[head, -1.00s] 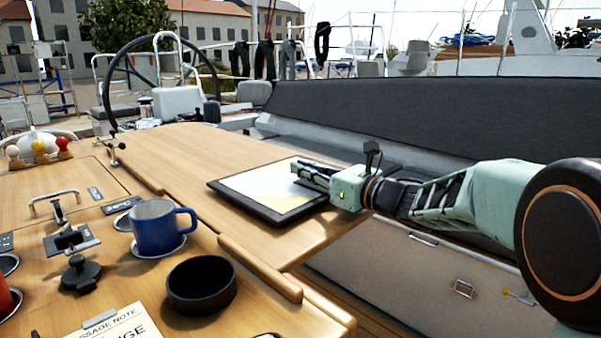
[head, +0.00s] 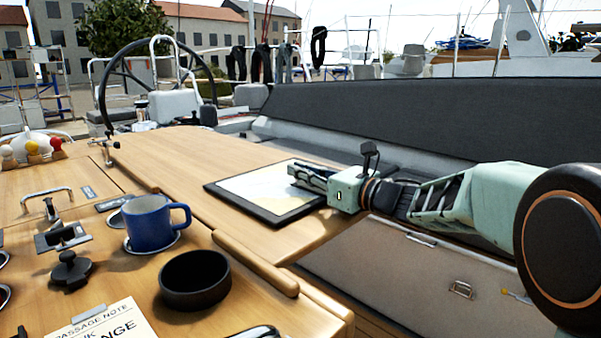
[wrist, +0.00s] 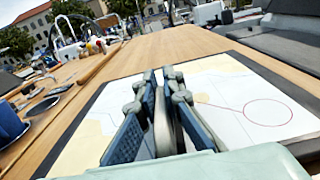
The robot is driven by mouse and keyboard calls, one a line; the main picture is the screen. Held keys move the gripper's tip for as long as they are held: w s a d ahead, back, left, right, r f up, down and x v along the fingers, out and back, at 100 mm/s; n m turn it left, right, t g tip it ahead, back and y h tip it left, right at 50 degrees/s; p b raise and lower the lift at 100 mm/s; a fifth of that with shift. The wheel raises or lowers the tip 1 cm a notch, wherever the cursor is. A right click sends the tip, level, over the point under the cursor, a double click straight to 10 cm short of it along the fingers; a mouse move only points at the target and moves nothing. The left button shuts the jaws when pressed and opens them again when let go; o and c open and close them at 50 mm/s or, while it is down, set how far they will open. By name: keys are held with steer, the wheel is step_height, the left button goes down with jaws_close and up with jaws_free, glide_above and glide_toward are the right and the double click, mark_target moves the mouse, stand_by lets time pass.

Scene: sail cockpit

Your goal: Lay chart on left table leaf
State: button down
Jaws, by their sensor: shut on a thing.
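The chart (head: 262,190) is a flat pale sheet with a thick black border. In the head view it lies flat over the wooden table leaf (head: 165,152), near the leaf's right edge. I cannot tell whether it touches the wood all over. My gripper (head: 291,172) reaches in from the right, low over the chart. In the wrist view my gripper (wrist: 163,75) is shut on a thin grey upright piece at the chart; its fingers hide much of that piece.
A blue mug (head: 152,222) and a black bowl (head: 195,280) stand on the table's near part, left of a raised wooden rail (head: 255,262). A note (head: 105,325) lies in front. A dark cushioned backrest (head: 430,115) runs behind my arm. The leaf's far part is clear.

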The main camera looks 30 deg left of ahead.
steer(key=c, duration=2.1)
jaws_free()
steer(key=shift+f, duration=0.1)
step_height(320, 180, up, 2)
steer(key=p, duration=0.3)
steer(key=v, duration=1.2)
steer(key=shift+f, duration=0.3)
steer(key=shift+r, duration=0.1)
